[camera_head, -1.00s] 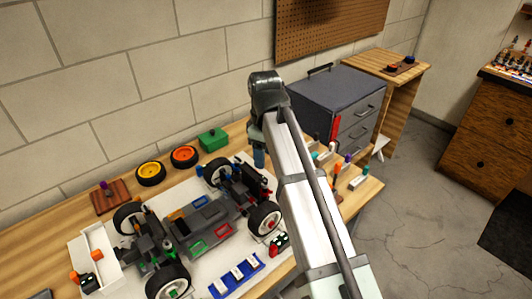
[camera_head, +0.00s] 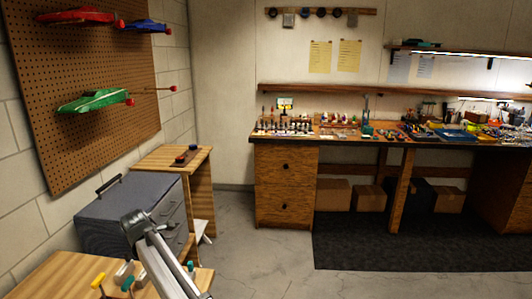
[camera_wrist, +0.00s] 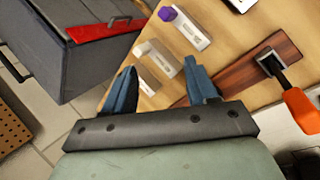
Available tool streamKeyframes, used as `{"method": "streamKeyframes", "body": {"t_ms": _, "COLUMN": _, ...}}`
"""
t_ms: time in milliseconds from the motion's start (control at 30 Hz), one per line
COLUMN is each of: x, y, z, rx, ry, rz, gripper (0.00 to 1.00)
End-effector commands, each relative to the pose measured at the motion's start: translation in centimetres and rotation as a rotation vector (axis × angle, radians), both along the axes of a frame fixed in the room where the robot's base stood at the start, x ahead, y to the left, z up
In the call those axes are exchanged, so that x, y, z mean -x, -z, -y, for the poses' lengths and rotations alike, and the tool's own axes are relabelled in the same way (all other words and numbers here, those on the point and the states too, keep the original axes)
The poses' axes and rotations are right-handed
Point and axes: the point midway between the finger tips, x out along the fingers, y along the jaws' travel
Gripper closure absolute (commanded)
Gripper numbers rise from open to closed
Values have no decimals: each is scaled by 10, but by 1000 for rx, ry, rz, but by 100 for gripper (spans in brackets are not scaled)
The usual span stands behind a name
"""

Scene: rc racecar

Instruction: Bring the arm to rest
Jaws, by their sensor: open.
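My arm (camera_head: 163,259) reaches in from the bottom of the head view, over the right end of the wooden table (camera_head: 50,275). The gripper itself is hidden in that view. In the wrist view my gripper (camera_wrist: 161,88) is open, with its two blue fingers apart and nothing held between them. A white block (camera_wrist: 157,58) on the tabletop shows beyond and between the fingers. I cannot tell how high the fingers are above the table.
A grey drawer cabinet (camera_head: 130,208) stands close behind my arm, beside a small wooden stand (camera_head: 175,160). In the wrist view, an orange-handled tool (camera_wrist: 299,108) sits at a reddish wooden block (camera_wrist: 225,82). A long workbench (camera_head: 285,185) is across open floor (camera_head: 250,240).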

Motion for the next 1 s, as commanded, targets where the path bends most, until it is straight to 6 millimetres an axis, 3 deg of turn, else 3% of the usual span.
{"method": "streamKeyframes", "body": {"t_ms": 33, "x": -32, "y": 11, "z": 12, "rx": 15, "ry": -24, "rz": 45, "gripper": 43}}
{"method": "streamKeyframes", "body": {"t_ms": 200, "x": -116, "y": 48, "z": 63, "rx": 79, "ry": -115, "rz": 194, "gripper": 43}}
{"method": "streamKeyframes", "body": {"t_ms": 300, "x": -150, "y": 80, "z": 103, "rx": 111, "ry": -126, "rz": 238, "gripper": 43}}
{"method": "streamKeyframes", "body": {"t_ms": 433, "x": -168, "y": 132, "z": 161, "rx": 123, "ry": -69, "rz": 226, "gripper": 43}}
{"method": "streamKeyframes", "body": {"t_ms": 533, "x": -164, "y": 175, "z": 206, "rx": 111, "ry": 19, "rz": 176, "gripper": 43}}
{"method": "streamKeyframes", "body": {"t_ms": 667, "x": -145, "y": 229, "z": 261, "rx": 81, "ry": 169, "rz": 85, "gripper": 43}}
{"method": "streamKeyframes", "body": {"t_ms": 867, "x": -95, "y": 306, "z": 343, "rx": 36, "ry": 446, "rz": -73, "gripper": 43}}
{"method": "streamKeyframes", "body": {"t_ms": 1000, "x": -51, "y": 352, "z": 396, "rx": 13, "ry": 651, "rz": -177, "gripper": 43}}
